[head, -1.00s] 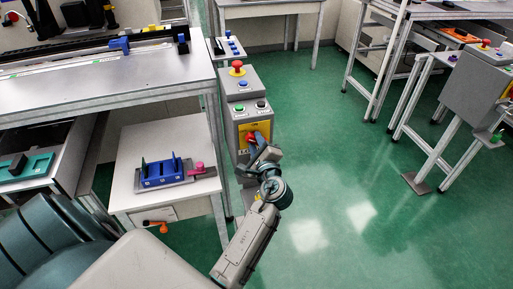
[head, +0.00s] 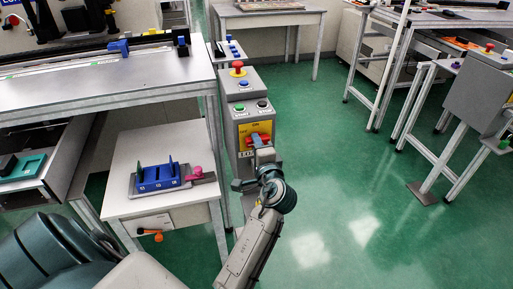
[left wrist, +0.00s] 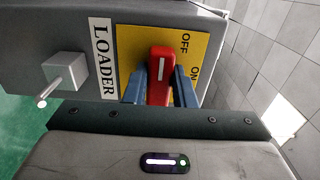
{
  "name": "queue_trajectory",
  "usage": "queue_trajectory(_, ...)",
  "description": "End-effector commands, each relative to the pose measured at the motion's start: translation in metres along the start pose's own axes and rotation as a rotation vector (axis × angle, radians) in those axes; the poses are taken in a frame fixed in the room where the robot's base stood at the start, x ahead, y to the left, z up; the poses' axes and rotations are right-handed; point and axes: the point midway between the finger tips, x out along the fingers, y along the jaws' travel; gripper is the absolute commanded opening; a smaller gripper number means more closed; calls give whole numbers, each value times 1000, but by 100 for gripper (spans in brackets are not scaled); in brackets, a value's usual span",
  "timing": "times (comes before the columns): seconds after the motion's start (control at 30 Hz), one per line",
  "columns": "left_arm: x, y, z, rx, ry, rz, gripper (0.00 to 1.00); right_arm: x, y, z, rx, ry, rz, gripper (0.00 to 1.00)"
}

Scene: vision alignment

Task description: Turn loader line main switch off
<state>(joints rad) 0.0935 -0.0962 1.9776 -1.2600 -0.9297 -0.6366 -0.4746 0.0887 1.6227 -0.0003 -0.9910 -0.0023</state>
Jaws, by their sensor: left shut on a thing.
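The loader main switch is a red knob (head: 256,139) on a yellow plate (head: 272,127), on the front of the grey control box (head: 241,112). In the left wrist view the red knob (left wrist: 161,70) stands between the two blue fingers of my left gripper (left wrist: 161,90), which is shut on it. The yellow plate (left wrist: 130,42) carries OFF and ON labels, beside a LOADER label (left wrist: 103,60). The knob's white mark runs up and down in this view, its upper end on the OFF-label side. The fingers partly hide the plate. My right gripper is not in view.
A red emergency button (head: 238,67), a green button (head: 239,107) and a black button (head: 262,104) are on the box top. A white table (head: 125,200) with a blue fixture (head: 158,178) stands left. Green floor (head: 340,190) is open to the right.

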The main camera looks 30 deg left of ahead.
Motion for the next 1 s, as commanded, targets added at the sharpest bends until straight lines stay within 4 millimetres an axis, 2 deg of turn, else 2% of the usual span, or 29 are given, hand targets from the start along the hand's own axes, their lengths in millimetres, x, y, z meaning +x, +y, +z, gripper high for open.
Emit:
queue_trajectory(0.47, 1, -5, -1, -17, 3, -9, 1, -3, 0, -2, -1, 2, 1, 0)
queue_trajectory(0.5, 1, -5, -1, -17, 3, -10, 32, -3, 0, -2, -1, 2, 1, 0)
queue_trajectory(0.57, 1, -5, -1, -16, 2, -8, 43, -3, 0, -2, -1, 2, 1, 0)
queue_trajectory(1.0, 2, -2, -2, -12, 4, -3, 45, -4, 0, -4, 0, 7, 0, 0)
